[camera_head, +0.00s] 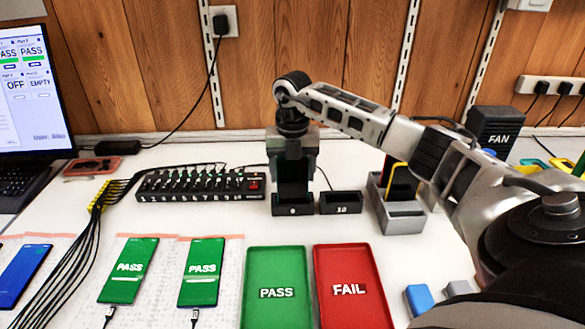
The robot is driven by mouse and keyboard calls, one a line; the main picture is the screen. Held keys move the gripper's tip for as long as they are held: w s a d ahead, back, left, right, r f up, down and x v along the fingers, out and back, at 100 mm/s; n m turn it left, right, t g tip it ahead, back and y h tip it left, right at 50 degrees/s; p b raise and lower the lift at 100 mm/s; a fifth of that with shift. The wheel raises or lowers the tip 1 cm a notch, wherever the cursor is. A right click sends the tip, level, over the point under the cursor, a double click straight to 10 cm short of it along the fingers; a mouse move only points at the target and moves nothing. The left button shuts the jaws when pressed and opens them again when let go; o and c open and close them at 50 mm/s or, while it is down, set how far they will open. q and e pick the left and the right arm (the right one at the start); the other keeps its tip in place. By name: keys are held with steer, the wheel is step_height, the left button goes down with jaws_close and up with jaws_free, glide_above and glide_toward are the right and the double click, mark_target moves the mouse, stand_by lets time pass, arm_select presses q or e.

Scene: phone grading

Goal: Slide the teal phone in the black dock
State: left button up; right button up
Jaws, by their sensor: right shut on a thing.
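My right gripper (293,153) points down at the back middle of the table and is shut on a dark teal phone (293,182). The phone is upright, and its upper part is hidden by the gripper. Its lower end is at the black dock marked 9 (292,210). I cannot tell how deep it sits in the slot. A second black dock marked 10 (341,204) stands just to the right with no phone in it. My left gripper is not in view.
A black numbered hub (200,185) with cables lies left of the docks. A grey holder (400,217) stands to the right. Green PASS (277,316) and red FAIL (350,312) trays lie in front. Phones showing PASS (128,270) lie at left with cables.

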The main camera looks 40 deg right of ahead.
steer(key=o, duration=1.2)
steer(key=shift+r+p, duration=0.8)
steer(key=shift+r, duration=0.05)
steer(key=shift+r+p, duration=0.75)
steer(key=shift+r, duration=0.1)
steer(key=shift+r+p, duration=1.55)
steer(key=shift+r, duration=0.25)
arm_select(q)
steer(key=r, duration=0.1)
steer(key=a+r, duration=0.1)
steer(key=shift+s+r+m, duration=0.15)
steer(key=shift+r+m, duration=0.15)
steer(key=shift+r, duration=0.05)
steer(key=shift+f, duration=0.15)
